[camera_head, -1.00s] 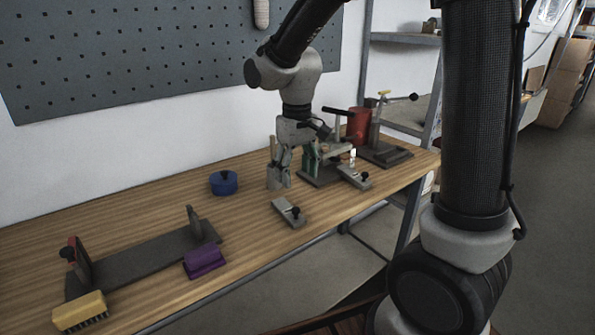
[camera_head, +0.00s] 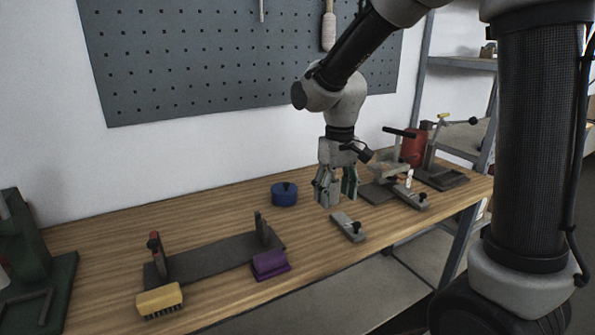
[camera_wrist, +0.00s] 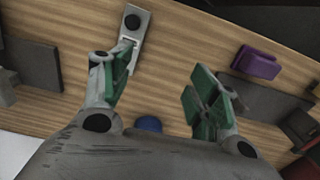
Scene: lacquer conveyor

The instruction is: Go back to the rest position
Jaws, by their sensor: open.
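My gripper (camera_head: 336,193) points down just above the wooden bench, between a round blue thing and a small grey plate with a black knob. In the wrist view my gripper (camera_wrist: 163,80) has its green-padded fingers spread apart, with bare wood between them. The grey plate (camera_head: 348,228) lies in front of it; in the wrist view the plate (camera_wrist: 133,40) shows close beside the left finger. The blue thing (camera_head: 284,194) stands to its left, and a bit of blue (camera_wrist: 148,123) shows past the wrist.
A purple block (camera_head: 270,264), a yellow brush (camera_head: 159,300) and a dark fixture (camera_head: 212,257) lie at left front. A dark green machine (camera_head: 30,265) stands far left. Right of my gripper are a second knobbed plate (camera_head: 411,197) and a red cylinder (camera_head: 413,147). A pegboard (camera_head: 230,60) hangs behind.

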